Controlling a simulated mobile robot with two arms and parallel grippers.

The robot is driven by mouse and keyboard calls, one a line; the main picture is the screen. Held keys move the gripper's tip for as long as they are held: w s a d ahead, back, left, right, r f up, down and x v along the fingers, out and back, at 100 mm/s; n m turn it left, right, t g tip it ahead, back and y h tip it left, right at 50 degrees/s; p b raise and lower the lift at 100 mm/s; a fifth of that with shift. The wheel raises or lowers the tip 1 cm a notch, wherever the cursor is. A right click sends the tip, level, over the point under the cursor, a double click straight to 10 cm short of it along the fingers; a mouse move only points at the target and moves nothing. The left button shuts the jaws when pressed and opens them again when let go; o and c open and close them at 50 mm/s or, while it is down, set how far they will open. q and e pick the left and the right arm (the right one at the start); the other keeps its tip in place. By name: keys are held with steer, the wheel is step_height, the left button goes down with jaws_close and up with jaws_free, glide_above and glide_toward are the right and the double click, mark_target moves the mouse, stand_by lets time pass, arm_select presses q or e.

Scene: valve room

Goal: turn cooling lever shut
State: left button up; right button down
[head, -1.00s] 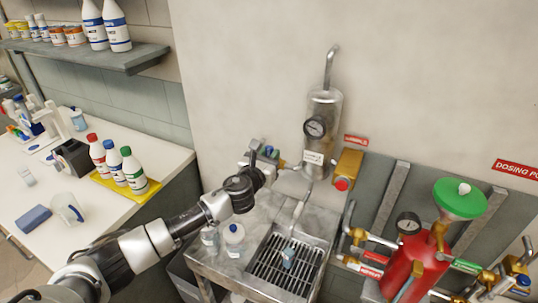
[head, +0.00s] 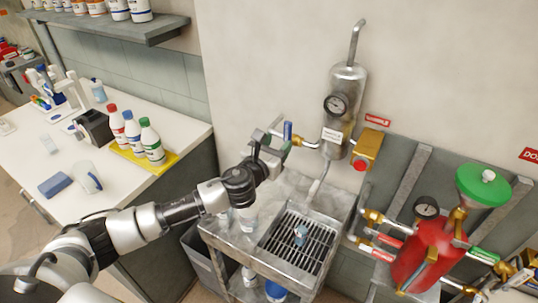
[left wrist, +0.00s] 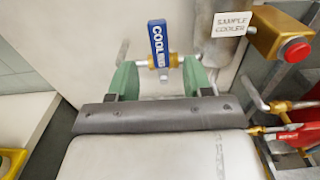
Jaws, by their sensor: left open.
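The cooling lever is a blue handle (left wrist: 157,45) lettered "COOL…" on a brass valve (left wrist: 174,61). It stands upright in the left wrist view, and its blue handle also shows in the head view (head: 287,131). My left gripper (left wrist: 160,78) is open, with one green finger on each side of the lever's lower end and valve. I see no finger pressed on the handle. In the head view my left gripper (head: 277,141) is beside the valve, left of the metal cooler (head: 346,95). My right gripper is not in view.
A brass block with a red button (head: 367,150) is right of the cooler, near the "SAMPLE COOLER" label (left wrist: 232,24). Below is a sink with a grate (head: 300,243) and a small bottle (head: 300,235). A red tank (head: 425,250) stands right. A counter with bottles (head: 150,142) is left.

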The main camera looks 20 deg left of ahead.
arm_select(q)
steer(key=shift+s+a+b, duration=0.15)
steer(key=shift+s+b, duration=0.05)
steer(key=shift+s, duration=0.85)
steer(key=shift+s+a+b, duration=0.15)
steer(key=shift+s, duration=0.9)
